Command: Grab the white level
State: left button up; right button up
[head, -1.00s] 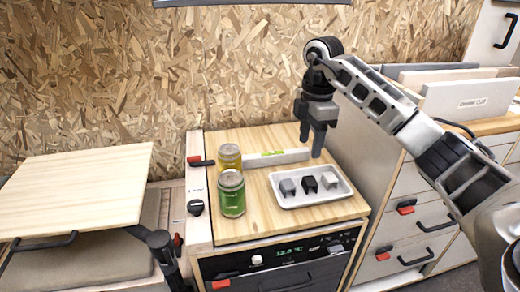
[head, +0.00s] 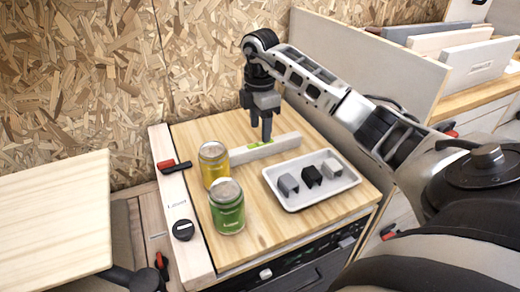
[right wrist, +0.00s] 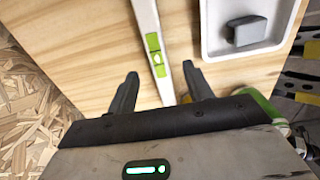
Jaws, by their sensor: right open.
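The white level (head: 284,146) is a long pale bar with a green vial section, lying on the wooden counter behind the tray. My right gripper (head: 261,138) points down over its middle. In the right wrist view the level (right wrist: 146,22) runs lengthwise between the open, empty fingers (right wrist: 160,71), with its green part just beyond the fingertips. I cannot tell how far the fingertips are above it. The yellow jar hides the level's left end in the head view. My left gripper is not in view.
A chipboard wall (head: 100,80) rises behind, and a panel (head: 398,70) stands to the right.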

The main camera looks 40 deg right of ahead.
aim_at(261, 144)
jog(key=shift+f, duration=0.95)
jog(key=f, duration=0.2)
jog(key=f+b, duration=0.1)
jog(key=f, duration=0.2)
jog(key=shift+w+d, duration=0.15)
jog(key=shift+d, duration=0.05)
jog(key=shift+r, duration=0.1)
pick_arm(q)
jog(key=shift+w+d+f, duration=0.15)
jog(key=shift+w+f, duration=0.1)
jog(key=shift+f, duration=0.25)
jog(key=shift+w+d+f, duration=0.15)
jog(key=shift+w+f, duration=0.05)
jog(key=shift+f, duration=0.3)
pick_arm(e)
grip_shut()
